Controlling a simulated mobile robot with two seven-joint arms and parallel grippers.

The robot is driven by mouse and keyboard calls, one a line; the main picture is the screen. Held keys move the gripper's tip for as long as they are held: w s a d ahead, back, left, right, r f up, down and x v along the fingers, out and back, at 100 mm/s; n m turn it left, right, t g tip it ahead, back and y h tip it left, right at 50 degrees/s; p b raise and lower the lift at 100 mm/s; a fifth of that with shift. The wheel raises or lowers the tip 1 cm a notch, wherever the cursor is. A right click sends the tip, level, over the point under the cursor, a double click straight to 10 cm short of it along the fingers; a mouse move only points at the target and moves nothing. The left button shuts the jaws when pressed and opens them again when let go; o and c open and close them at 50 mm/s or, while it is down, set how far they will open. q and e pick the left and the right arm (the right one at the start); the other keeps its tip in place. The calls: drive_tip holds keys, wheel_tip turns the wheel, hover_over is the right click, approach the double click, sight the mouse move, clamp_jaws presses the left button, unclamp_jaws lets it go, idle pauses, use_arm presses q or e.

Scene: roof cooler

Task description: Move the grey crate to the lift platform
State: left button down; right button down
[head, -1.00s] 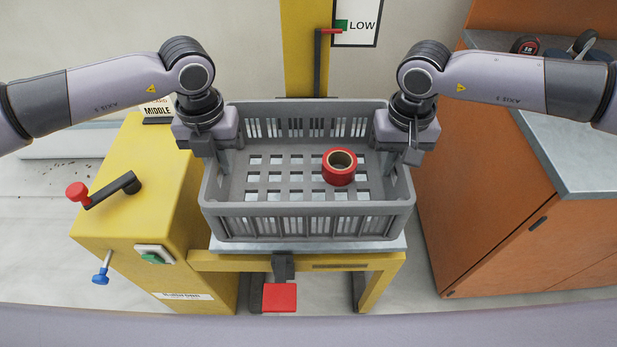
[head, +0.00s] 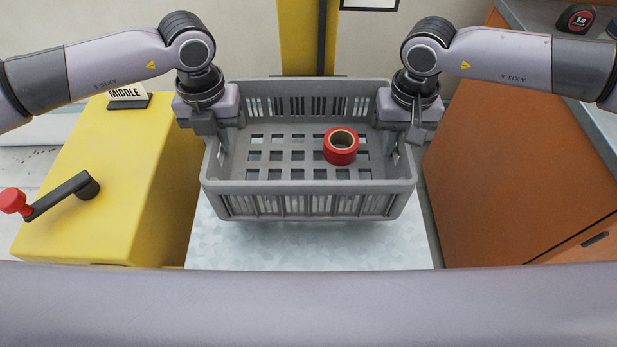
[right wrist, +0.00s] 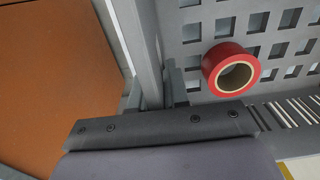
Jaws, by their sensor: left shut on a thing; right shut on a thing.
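The grey crate (head: 310,203) is slatted, open-topped and level in the head view. A red tape roll (head: 341,147) lies inside it, right of centre, and also shows in the right wrist view (right wrist: 231,69). My left gripper (head: 222,140) is shut on the crate's left wall, my right gripper (head: 400,140) on its right wall; the right wrist view shows my right gripper (right wrist: 160,100) at that wall. The lift platform (head: 310,248) is a grey metal plate below the crate. Its front part is bare; the crate hides the rear. The crate appears raised above it, but the gap is unclear.
A yellow housing (head: 95,165) with a red-knobbed crank (head: 62,195) and a "MIDDLE" sign (head: 128,95) stands left of the platform. A yellow mast (head: 305,40) rises behind. An orange cabinet (head: 515,165) stands close on the right, with a tape measure (head: 577,18) on its grey top.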

use_arm(q)
drive_tip(key=shift+s+d+r, duration=0.1)
drive_tip(key=shift+d+r, duration=0.05)
drive_tip(key=shift+d, duration=0.15)
use_arm(e)
drive_tip(key=shift+s+a+r, duration=0.1)
drive_tip(key=shift+a+r, duration=0.05)
drive_tip(key=shift+a, duration=0.15)
use_arm(q)
drive_tip(key=shift+f, duration=0.2)
